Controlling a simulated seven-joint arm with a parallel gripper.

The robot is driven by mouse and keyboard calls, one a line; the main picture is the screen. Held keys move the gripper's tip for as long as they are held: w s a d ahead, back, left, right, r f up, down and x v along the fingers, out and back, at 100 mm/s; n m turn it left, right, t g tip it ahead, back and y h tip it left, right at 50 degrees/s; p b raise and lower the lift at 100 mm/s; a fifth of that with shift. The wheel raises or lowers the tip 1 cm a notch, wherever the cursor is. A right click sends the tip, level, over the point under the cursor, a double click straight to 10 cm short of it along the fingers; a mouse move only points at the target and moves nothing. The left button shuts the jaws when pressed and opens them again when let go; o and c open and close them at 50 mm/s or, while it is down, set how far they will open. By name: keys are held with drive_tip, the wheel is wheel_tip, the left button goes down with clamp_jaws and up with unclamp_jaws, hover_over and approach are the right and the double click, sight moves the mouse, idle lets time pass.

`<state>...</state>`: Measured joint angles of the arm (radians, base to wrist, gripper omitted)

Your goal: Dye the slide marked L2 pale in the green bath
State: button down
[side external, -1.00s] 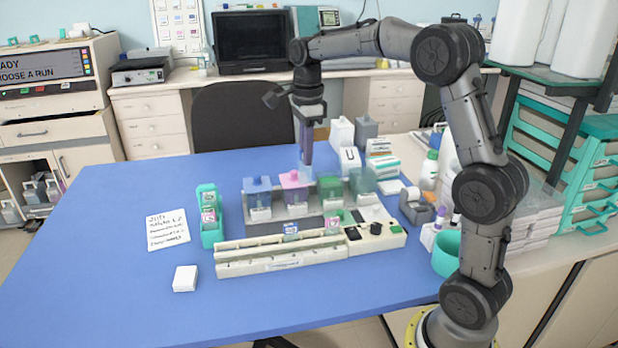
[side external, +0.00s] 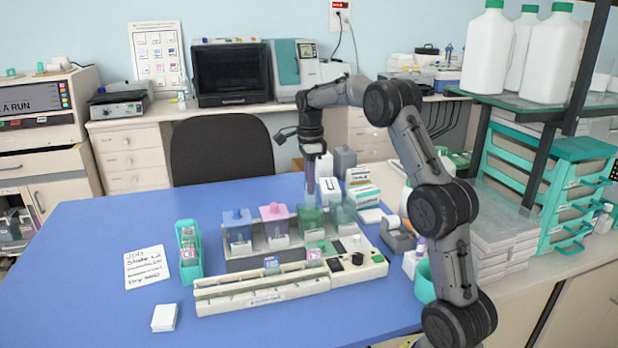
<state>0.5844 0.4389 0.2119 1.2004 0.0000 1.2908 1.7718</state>
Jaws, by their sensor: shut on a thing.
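My gripper (side external: 311,186) points straight down at the green bath (side external: 310,221), in the row of staining baths. It is shut on a slide, which is hardly visible between the dark fingers and the bath. Its label cannot be read. I cannot tell whether its lower end is inside the bath. The blue bath (side external: 238,230) and the pink bath (side external: 276,222) stand to the left, and a grey-green bath (side external: 342,212) to the right. A handwritten job note (side external: 150,267) lies at the left; "Slide L2" seems to be on it.
A teal slide holder (side external: 189,274) with slides stands left of the baths.

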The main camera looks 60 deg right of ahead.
sight(310, 209)
drive_tip(key=shift+f, duration=3)
idle(1.1)
drive_tip(key=shift+r, duration=4.8)
drive_tip(key=shift+r, duration=0.1)
